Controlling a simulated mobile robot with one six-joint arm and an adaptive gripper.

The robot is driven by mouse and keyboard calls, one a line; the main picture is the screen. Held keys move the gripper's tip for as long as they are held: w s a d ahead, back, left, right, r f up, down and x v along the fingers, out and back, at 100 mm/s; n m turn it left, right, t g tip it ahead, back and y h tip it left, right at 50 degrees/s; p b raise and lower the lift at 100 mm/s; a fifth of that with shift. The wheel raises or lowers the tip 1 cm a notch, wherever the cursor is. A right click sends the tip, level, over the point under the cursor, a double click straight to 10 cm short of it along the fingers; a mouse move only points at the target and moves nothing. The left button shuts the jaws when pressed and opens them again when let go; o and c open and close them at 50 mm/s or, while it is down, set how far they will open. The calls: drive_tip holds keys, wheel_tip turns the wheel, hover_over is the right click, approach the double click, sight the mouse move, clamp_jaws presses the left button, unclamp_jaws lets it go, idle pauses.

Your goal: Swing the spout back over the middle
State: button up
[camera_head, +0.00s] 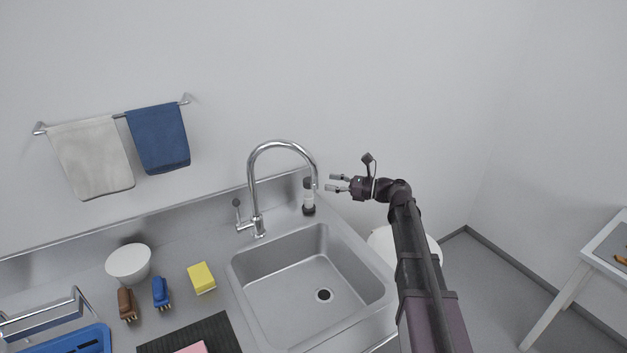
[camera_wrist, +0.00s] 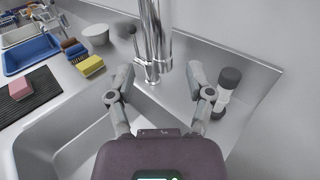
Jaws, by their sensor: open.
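The chrome spout (camera_head: 284,144) is a tall gooseneck arching from its base behind the sink (camera_head: 262,309) toward the right. Its tip hangs near the sink's back right corner in the head view. My gripper (camera_head: 334,183) is open and empty, just right of the spout's tip, its fingers pointing left. In the wrist view the spout (camera_wrist: 158,35) rises at top centre, beyond and between the open fingertips of my gripper (camera_wrist: 161,85). I cannot tell whether any finger touches it. The tap's side lever (camera_head: 238,212) stands left of the spout base.
A dark-capped bottle (camera_head: 308,200) stands behind the sink, close to the spout's tip and my gripper. A white bowl (camera_head: 129,262), a yellow sponge (camera_head: 201,278) and two brushes lie on the left counter. The basin is empty. Towels (camera_head: 159,139) hang on the wall.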

sight(315, 179)
drive_tip(key=shift+x, duration=2.75)
clamp_jaws()
drive_tip(key=shift+a, duration=0.1)
